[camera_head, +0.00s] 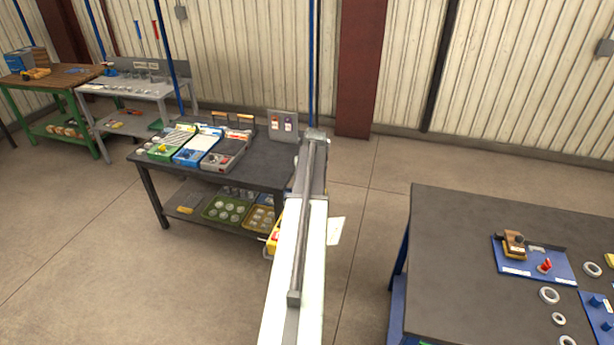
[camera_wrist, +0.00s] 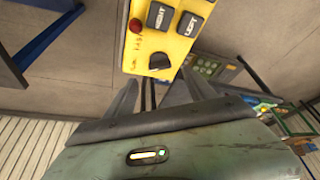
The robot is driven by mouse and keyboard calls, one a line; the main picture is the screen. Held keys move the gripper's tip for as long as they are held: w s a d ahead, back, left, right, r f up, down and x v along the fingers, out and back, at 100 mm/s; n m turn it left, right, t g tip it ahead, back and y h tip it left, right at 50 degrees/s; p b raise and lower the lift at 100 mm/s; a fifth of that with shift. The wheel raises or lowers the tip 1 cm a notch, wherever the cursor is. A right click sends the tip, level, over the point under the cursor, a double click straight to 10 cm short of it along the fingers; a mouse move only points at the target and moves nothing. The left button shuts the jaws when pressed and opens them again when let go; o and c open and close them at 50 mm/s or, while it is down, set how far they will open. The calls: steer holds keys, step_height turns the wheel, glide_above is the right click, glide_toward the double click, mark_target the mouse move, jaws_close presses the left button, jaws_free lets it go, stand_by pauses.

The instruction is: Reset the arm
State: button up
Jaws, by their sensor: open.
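My gripper (camera_wrist: 158,88) shows in the wrist view, with its two dark fingers apart and nothing held between them. Its grey-green body fills the lower part of that view. A yellow control box (camera_wrist: 178,48) lies just beyond the fingers; whether they touch it I cannot tell. It has two dark buttons marked RIGHT and LEFT, a red button and a black knob. In the head view my arm (camera_head: 306,220) stretches away from me up the middle. The gripper is not clearly seen there, and a yellow piece (camera_head: 272,238) shows partly hidden beside the arm.
A dark table (camera_head: 150,158) with trays and bins stands behind the arm at left. A dark workbench (camera_head: 450,260) with a blue plate (camera_head: 515,269) and several rings is at right. A grey bench (camera_head: 155,90) stands far left. Open floor (camera_head: 70,230) lies at front left.

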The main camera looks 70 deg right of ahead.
steer(key=shift+s+a+r, duration=0.15)
steer(key=shift+a+r, duration=0.1)
steer(key=shift+r, duration=0.4)
